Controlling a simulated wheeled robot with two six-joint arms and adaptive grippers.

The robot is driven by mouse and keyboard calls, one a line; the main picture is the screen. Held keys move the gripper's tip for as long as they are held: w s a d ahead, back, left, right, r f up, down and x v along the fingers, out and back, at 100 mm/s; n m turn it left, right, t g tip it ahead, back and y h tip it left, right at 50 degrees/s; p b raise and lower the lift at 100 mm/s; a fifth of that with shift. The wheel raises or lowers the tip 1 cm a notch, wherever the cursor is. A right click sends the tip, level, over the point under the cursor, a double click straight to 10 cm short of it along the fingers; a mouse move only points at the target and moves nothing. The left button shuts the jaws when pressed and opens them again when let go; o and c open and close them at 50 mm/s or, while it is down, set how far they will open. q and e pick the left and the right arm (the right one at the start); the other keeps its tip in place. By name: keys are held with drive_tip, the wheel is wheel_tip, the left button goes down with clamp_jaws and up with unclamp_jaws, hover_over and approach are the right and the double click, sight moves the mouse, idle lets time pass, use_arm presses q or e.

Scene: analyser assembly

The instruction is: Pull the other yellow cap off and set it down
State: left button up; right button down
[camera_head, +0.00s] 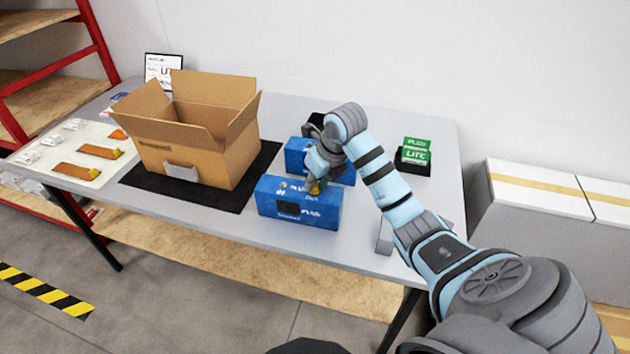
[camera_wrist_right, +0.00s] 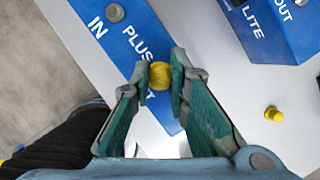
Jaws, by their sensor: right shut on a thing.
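My right gripper (camera_head: 318,180) is over the near blue PLUS box (camera_head: 290,212). Its fingers (camera_wrist_right: 160,82) are shut on a yellow cap (camera_wrist_right: 160,74). The cap shows over the top of the PLUS box (camera_wrist_right: 118,35), near one end; I cannot tell whether it still sits on its port. A bare grey port (camera_wrist_right: 115,12) shows beside the IN label. A second yellow cap (camera_wrist_right: 274,115) stands loose on the white table in the right wrist view. In the head view a little yellow shows at the fingertips. My left gripper is out of view.
The blue LITE box (camera_head: 296,150) stands behind the PLUS box. An open cardboard box (camera_head: 190,150) stands on a black mat (camera_head: 222,193) to the left. Green boxes (camera_head: 415,150) are at the back right.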

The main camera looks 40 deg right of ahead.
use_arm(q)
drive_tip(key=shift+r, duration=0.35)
use_arm(e)
drive_tip(key=shift+r, duration=0.35)
wheel_tip(320, 180, up, 7)
drive_tip(key=p, duration=0.6)
drive_tip(key=shift+p, duration=0.4)
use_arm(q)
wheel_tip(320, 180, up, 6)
use_arm(e)
drive_tip(key=shift+f, duration=0.1)
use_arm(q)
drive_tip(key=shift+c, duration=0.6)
